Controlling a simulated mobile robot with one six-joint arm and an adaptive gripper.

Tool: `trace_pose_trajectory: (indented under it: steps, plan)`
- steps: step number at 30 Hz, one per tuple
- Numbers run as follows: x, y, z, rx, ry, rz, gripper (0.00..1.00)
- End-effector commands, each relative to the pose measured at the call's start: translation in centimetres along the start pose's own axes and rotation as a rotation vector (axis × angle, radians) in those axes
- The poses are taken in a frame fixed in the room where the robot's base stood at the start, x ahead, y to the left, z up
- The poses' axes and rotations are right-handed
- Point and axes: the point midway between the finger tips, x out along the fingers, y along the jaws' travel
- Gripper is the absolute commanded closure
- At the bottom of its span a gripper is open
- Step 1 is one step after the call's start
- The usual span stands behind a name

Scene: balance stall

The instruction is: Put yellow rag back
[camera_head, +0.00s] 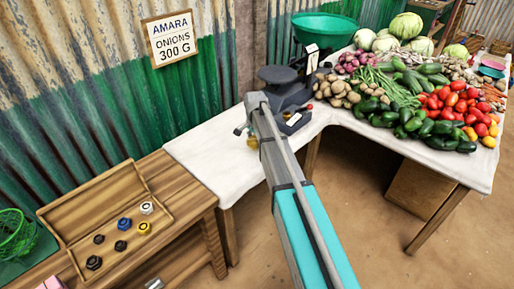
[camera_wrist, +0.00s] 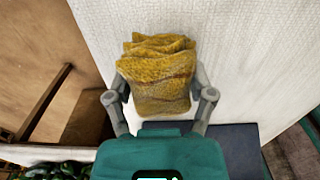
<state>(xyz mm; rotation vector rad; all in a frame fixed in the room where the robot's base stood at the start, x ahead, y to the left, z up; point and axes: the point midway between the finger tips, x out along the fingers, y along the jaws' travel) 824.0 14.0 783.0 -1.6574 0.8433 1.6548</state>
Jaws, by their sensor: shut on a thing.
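The yellow rag (camera_wrist: 158,75) is a folded, rough mustard-coloured cloth. In the wrist view it is pinched between the two fingers of my gripper (camera_wrist: 161,92), which is shut on it. In the head view my gripper (camera_head: 246,133) is near the front edge of the white-covered table (camera_head: 205,148), left of the dark scale. Only a small yellowish bit of the rag (camera_head: 252,142) shows there, as my arm hides most of it. I cannot tell whether the rag touches the table.
A dark scale (camera_head: 285,88) with a green pan (camera_head: 324,29) stands at the back. Vegetables such as tomatoes (camera_head: 460,105) crowd the table's right side. A wooden tray (camera_head: 98,201) with several weights lies at left. White cloth left of my gripper is clear.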

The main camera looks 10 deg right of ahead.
Motion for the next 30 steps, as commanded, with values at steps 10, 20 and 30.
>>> trace_pose_trajectory:
  steps: [10, 20, 30]
  plan:
    - [3.1, -0.3, 0.2, 0.0, 0.0, 0.0, 0.68]
    - [3.5, -0.3, 0.2, 0.0, 0.0, 0.0, 0.68]
    - [3.9, -0.3, 0.2, 0.0, 0.0, 0.0, 0.68]
